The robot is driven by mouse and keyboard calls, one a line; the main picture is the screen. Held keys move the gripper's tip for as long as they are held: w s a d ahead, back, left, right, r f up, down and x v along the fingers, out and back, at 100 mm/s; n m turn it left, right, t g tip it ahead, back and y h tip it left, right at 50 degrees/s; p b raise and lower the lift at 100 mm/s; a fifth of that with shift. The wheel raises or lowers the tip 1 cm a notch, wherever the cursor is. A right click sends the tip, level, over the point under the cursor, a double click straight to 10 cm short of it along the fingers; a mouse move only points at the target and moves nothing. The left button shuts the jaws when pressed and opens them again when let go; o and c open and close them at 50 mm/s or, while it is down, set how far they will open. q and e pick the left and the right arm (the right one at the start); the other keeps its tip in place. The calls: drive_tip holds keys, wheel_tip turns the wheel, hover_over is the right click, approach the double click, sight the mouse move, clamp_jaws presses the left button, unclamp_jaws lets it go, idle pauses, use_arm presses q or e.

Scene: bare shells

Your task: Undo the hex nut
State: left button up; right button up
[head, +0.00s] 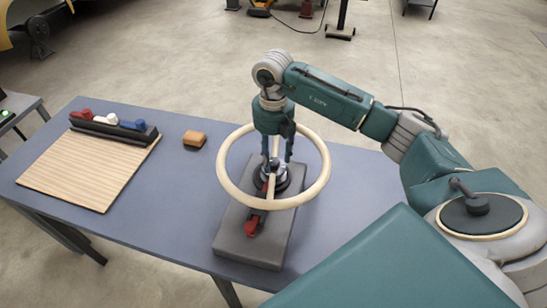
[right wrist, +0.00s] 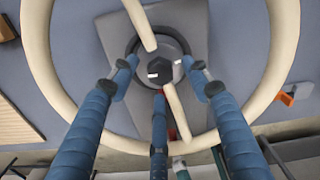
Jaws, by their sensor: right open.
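A cream handwheel (head: 275,203) with two visible spokes stands over a grey base plate (head: 252,253) on the blue-grey table. In the right wrist view its rim (right wrist: 285,50) rings the dark hex nut (right wrist: 160,67) at the hub. The nut is hidden behind the gripper and spokes in the head view. My right gripper (head: 278,156) points down inside the rim, over the hub. Its three blue fingers are open and spread around the nut; I cannot tell whether they touch it. My left gripper is in neither view.
A red-ended dark part (head: 251,226) lies on the base plate below the rim. A tan block (head: 194,138), a striped wooden board (head: 85,175) and a dark rack (head: 115,130) with coloured pieces are to the left.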

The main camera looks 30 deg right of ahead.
sight(273, 161)
wheel_tip(273, 161, up, 11)
idle(0.3)
drive_tip(key=shift+f, duration=0.1)
